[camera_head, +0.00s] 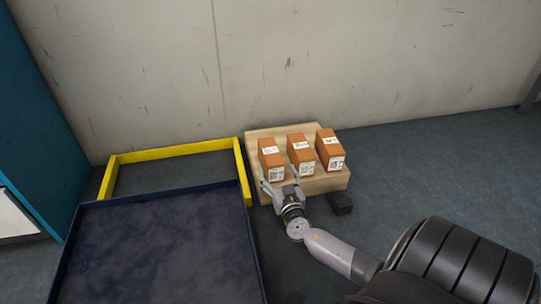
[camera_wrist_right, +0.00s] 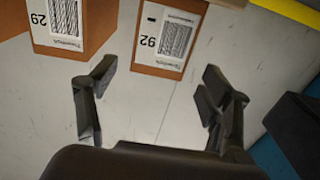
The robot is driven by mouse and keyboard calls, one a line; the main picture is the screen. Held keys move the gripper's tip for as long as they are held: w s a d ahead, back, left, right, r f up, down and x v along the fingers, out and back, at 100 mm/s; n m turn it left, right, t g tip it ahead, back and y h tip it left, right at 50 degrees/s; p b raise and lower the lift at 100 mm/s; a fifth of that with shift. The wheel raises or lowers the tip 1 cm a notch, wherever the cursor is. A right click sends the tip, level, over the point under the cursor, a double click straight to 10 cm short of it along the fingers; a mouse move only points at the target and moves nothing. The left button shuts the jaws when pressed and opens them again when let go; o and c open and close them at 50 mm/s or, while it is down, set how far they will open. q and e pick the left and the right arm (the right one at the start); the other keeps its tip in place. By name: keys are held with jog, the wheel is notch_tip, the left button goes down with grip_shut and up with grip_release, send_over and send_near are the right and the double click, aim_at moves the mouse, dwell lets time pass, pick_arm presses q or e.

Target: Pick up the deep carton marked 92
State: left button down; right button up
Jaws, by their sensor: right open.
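In the head view the carton at the left of a row of three (camera_head: 271,159) is a brown box with white labels on its top and front. It appears to be the one whose label reads 92 in the right wrist view (camera_wrist_right: 165,38). It stands on a light wooden block. My right gripper (camera_head: 279,183) is open and empty in front of the left carton. In the right wrist view its two fingers (camera_wrist_right: 160,68) are spread, with the 92 carton beyond the gap between them. My left gripper is not in view.
The middle carton (camera_head: 300,153) and right carton (camera_head: 329,149) share the wooden block (camera_head: 327,183). A dark blue tray-like surface (camera_head: 155,245) and yellow frame (camera_head: 175,150) are at left. A wall (camera_head: 320,60) stands behind.

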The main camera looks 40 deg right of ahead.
aim_at(272, 155)
jog(key=x, duration=0.3)
jog(key=shift+b, duration=0.3)
jog(key=b+x, duration=0.2)
jog(key=x, duration=0.2)
jog(key=shift+d, duration=0.1)
jog(key=shift+w+d, duration=0.25)
jog(key=shift+w, duration=0.2)
jog(key=shift+r, duration=0.1)
jog(key=shift+c, duration=0.4)
jog(key=c, duration=1.6)
grip_shut()
jog(key=shift+r, duration=0.1)
